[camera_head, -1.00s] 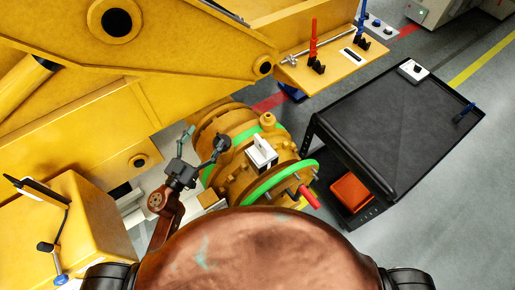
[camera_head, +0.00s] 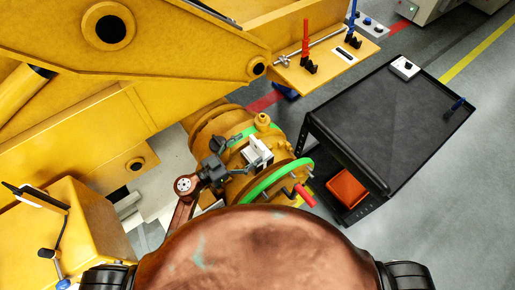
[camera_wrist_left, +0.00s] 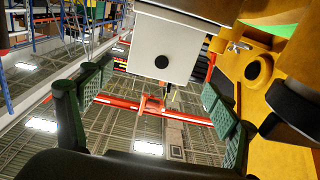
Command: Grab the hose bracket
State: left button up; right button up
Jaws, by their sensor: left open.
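The hose bracket appears to be the white block-shaped part (camera_head: 258,153) on top of the yellow drum (camera_head: 240,185) with green bands. In the left wrist view a white plate (camera_wrist_left: 160,45) with a dark round hole shows at the top centre, ahead of the fingers. My left gripper (camera_head: 228,156) is open just left of the white part. Its two green-padded fingers (camera_wrist_left: 158,100) stand wide apart, with nothing held between them. I cannot tell whether a finger touches the part. My right gripper is not in view.
A large yellow machine arm (camera_head: 130,80) rises over the left and back. A yellow shelf (camera_head: 320,70) carries red and blue handled tools. A black cart (camera_head: 385,120) stands right, with an orange bin (camera_head: 347,188) below. A red handle (camera_head: 305,195) sticks out from the drum's front.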

aim_at(255, 144)
pick_arm(q)
jog(key=x, duration=0.4)
jog(key=shift+d+p, duration=0.2)
jog(key=shift+p, duration=0.15)
jog(key=shift+a, duration=0.1)
jog(key=shift+c, duration=0.3)
jog(key=c, duration=2)
jog(key=shift+w+r, duration=0.1)
jog(key=shift+r, duration=0.05)
jog(key=shift+c, duration=0.6)
